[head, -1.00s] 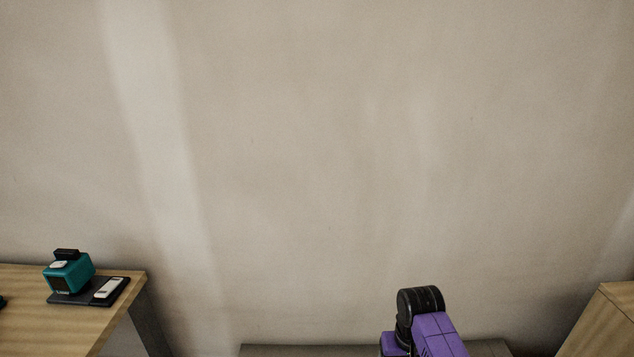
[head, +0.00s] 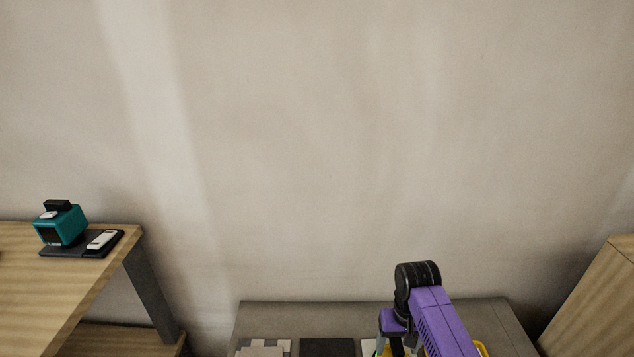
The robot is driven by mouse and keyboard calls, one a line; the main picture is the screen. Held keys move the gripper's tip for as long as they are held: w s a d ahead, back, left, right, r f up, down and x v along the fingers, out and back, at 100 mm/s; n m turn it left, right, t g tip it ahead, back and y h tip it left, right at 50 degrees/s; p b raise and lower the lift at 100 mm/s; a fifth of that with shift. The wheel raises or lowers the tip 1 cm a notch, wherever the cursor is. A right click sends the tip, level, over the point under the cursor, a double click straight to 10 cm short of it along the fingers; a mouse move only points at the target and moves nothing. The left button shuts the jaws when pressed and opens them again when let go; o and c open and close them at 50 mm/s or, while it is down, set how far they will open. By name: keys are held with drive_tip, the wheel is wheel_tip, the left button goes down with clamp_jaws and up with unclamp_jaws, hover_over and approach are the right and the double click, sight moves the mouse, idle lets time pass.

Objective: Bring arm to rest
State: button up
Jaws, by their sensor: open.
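My purple arm (head: 443,322) with its black joint (head: 417,276) reaches in at the lower right of the head view, over a grey table (head: 315,317). My gripper (head: 393,346) shows only in part below the purple wrist piece, at the bottom edge. It is open, and I see nothing held in it. Its fingertips are hard to make out. On the table, a light grey stepped piece (head: 264,349), a dark square tile (head: 328,348) and a pale tile (head: 368,347) show at the bottom edge. Something yellow (head: 481,348) shows partly behind the arm.
A wooden desk (head: 60,280) stands at the left, with a teal device (head: 62,227) and a white piece on a dark pad (head: 75,250). Wooden furniture (head: 600,300) stands at the right. A bare wall (head: 300,150) fills the back. The rear of the grey table is clear.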

drive_tip(key=shift+f, duration=0.6)
clamp_jaws()
drive_tip(key=shift+r, duration=0.1)
idle(1.4)
